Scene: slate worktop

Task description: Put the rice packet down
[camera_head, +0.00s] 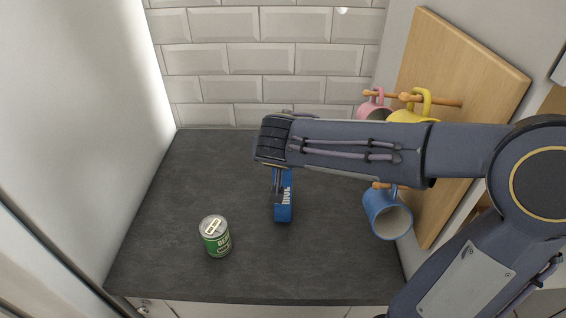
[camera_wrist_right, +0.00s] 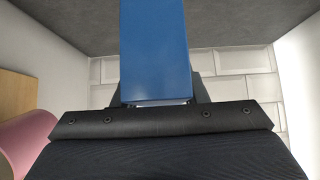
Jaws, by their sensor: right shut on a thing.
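The rice packet (camera_head: 284,205) is a narrow blue box with white lettering, seen in the head view near the middle of the slate worktop. My right gripper (camera_head: 277,180) comes in from the right and is shut on the packet's upper part. The packet hangs below the jaws; I cannot tell whether its base touches the worktop. In the right wrist view the blue packet (camera_wrist_right: 156,50) fills the upper middle, in front of the dark jaws. My left gripper is in neither view.
A green can (camera_head: 216,240) stands on the worktop (camera_head: 190,180), left of the packet. A wooden mug rack (camera_head: 475,75) at the right holds pink (camera_head: 372,110), yellow (camera_head: 410,115) and blue (camera_head: 386,213) mugs. A tiled wall closes the back. The worktop's left rear is clear.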

